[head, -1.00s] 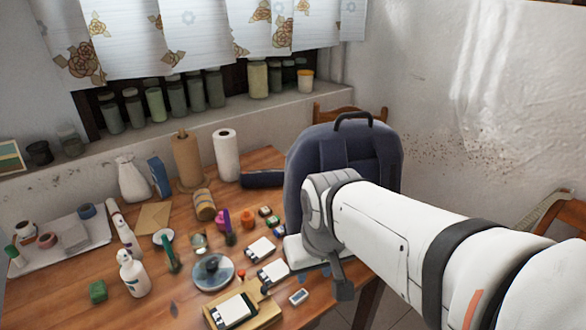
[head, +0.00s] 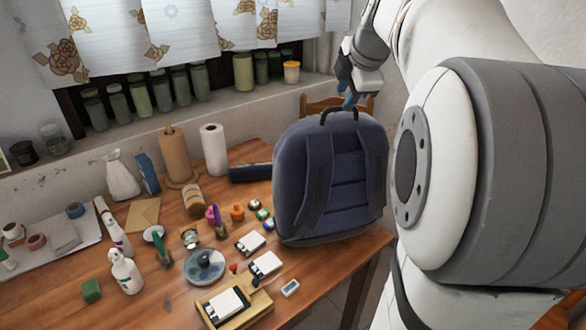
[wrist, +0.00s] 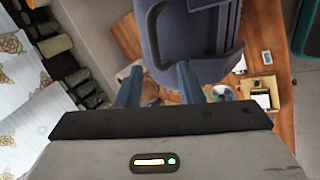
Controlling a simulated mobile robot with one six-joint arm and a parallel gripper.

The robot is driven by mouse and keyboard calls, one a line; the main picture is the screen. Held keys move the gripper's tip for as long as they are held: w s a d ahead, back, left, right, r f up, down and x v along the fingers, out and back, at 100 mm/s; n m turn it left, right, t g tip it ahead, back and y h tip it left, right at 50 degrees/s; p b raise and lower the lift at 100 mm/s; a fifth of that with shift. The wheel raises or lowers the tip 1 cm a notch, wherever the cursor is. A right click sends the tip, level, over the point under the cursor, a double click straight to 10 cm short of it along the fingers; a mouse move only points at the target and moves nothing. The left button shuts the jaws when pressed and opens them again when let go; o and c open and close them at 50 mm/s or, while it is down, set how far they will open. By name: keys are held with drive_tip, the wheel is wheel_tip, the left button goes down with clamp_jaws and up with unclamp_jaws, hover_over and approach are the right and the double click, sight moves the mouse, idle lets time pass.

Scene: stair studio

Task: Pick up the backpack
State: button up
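The dark blue backpack (head: 330,185) stands upright on the right end of the wooden table, with its straps facing my body. Its black top handle (head: 338,111) stands up in a loop. My gripper (head: 348,100) is just above the backpack's top, close to the handle. In the wrist view the two blue fingers of my gripper (wrist: 158,72) are apart, and the backpack (wrist: 197,40) lies ahead of them. I see nothing held between the fingers. I cannot tell whether a finger touches the handle.
The table (head: 150,300) holds bottles, tape rolls, paper rolls and small items left of the backpack. A paper towel roll (head: 214,150) and a dark case (head: 250,172) stand close to it. A chair back (head: 318,105) is behind. Jars line the windowsill.

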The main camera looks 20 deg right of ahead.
sight(337, 107)
drive_tip(key=x, duration=0.3)
drive_tip(key=p+x, duration=0.1)
drive_tip(key=x, duration=0.3)
drive_tip(key=shift+w+d, duration=0.15)
drive_tip(key=shift+w, duration=0.35)
clamp_jaws()
drive_tip(key=shift+s, duration=0.1)
idle(0.8)
drive_tip(key=shift+r, duration=0.1)
